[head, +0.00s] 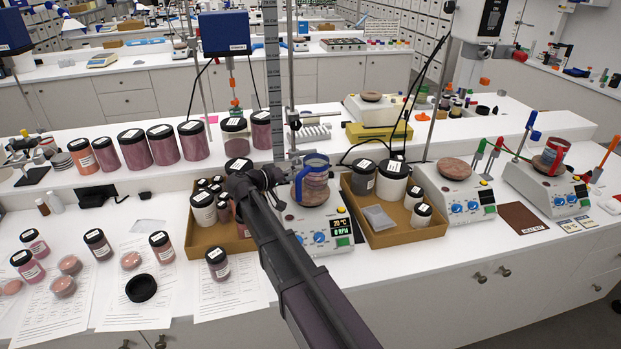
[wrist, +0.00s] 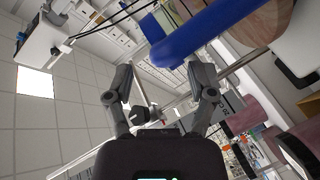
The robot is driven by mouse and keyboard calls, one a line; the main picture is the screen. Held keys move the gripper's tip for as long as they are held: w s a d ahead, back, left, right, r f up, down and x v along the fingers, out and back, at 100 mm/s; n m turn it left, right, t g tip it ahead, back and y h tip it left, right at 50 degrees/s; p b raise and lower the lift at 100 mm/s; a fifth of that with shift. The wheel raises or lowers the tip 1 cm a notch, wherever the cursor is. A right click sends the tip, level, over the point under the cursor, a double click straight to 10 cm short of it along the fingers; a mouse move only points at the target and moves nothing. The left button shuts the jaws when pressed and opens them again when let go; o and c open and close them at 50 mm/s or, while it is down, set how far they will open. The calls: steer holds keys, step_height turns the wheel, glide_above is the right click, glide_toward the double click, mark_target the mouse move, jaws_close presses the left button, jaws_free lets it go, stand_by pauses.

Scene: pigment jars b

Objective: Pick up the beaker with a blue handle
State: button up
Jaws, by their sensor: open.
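The beaker with a blue handle (head: 315,184) stands upright on a stirrer hotplate (head: 319,238) at the middle of the bench. It holds pinkish-brown material, and its blue handle runs down its left side in the head view. In the wrist view the blue handle (wrist: 212,30) crosses the upper right, beyond the right finger, with part of the beaker (wrist: 262,24) beside it. My gripper (head: 268,177) is just left of the beaker in the head view. In the wrist view the fingers (wrist: 159,72) are spread apart with nothing held between them. Contact with the handle is not visible.
A cardboard tray of jars (head: 240,244) lies left of the hotplate, and another tray (head: 400,237) lies right. A beaker with a red handle (head: 548,163) stands on a hotplate farther right. Dark-lidded jars (head: 163,147) line the raised shelf. Upright rods stand behind the beaker.

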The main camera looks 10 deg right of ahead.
mark_target(305, 171)
steer(key=shift+b+x, duration=0.5)
steer(key=shift+x, duration=1.8)
steer(key=shift+w, duration=0.1)
steer(key=shift+a, duration=0.1)
jaws_close()
